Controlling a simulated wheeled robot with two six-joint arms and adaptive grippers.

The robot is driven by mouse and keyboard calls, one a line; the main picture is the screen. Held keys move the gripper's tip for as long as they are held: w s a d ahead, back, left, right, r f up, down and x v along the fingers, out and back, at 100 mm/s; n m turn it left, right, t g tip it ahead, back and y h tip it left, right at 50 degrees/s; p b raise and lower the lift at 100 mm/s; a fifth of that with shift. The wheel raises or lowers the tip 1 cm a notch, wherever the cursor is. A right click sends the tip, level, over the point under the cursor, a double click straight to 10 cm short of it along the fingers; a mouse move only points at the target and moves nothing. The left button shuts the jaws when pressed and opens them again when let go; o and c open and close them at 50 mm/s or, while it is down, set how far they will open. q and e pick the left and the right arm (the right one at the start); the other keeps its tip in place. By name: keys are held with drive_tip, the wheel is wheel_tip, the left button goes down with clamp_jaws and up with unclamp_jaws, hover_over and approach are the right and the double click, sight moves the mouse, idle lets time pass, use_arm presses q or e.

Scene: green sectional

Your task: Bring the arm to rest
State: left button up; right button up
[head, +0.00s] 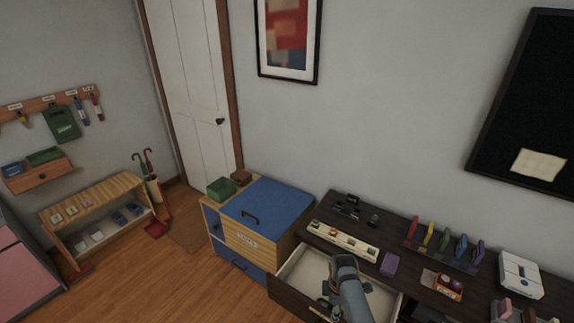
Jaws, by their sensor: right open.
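My right arm comes in from the bottom of the head view, over the open drawer (304,270) of the dark cabinet. My right gripper (327,302) is low in the picture, at the drawer's front side. It is open, small and partly hidden by the arm. I cannot tell whether it touches the drawer front. The pale drawer floor looks bare where it shows; my arm hides part of it. My left gripper is not in view.
The dark cabinet top holds a white power strip (343,240), a purple box (389,264), a rack of colored items (440,246) and a white device (520,275). A blue-topped wooden chest (268,207) stands to the left. Open wooden floor (150,270) lies further left.

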drive_tip(key=s+d+f+m+b, duration=0.2)
drive_tip(key=s+f+m, duration=0.15)
drive_tip(key=f, duration=0.55)
drive_tip(key=s+d+f+m+b, duration=0.1)
drive_tip(key=s+f+m+b, duration=0.1)
drive_tip(key=s+f, duration=0.5)
use_arm(q)
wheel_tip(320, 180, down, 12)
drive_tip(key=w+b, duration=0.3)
drive_tip(key=b, duration=0.5)
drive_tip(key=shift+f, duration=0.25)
use_arm(e)
drive_tip(key=s+d+f+m, duration=0.3)
drive_tip(key=s+f, duration=0.5)
drive_tip(key=s, duration=0.1)
drive_tip(key=s+d+f+m, duration=0.3)
drive_tip(key=s+f+m, duration=0.1)
drive_tip(key=s+f, duration=0.4)
drive_tip(key=s+d+f+m+t, duration=0.1)
drive_tip(key=s+d+f+m, duration=0.3)
drive_tip(key=s+f, duration=0.3)
drive_tip(key=s, duration=0.3)
drive_tip(key=shift+s+f+h, duration=0.35)
drive_tip(key=shift+f+h, duration=0.05)
drive_tip(key=shift+m, duration=0.25)
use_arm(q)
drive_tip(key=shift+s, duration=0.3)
use_arm(e)
drive_tip(key=shift+a, duration=0.1)
drive_tip(key=shift+c, duration=0.2)
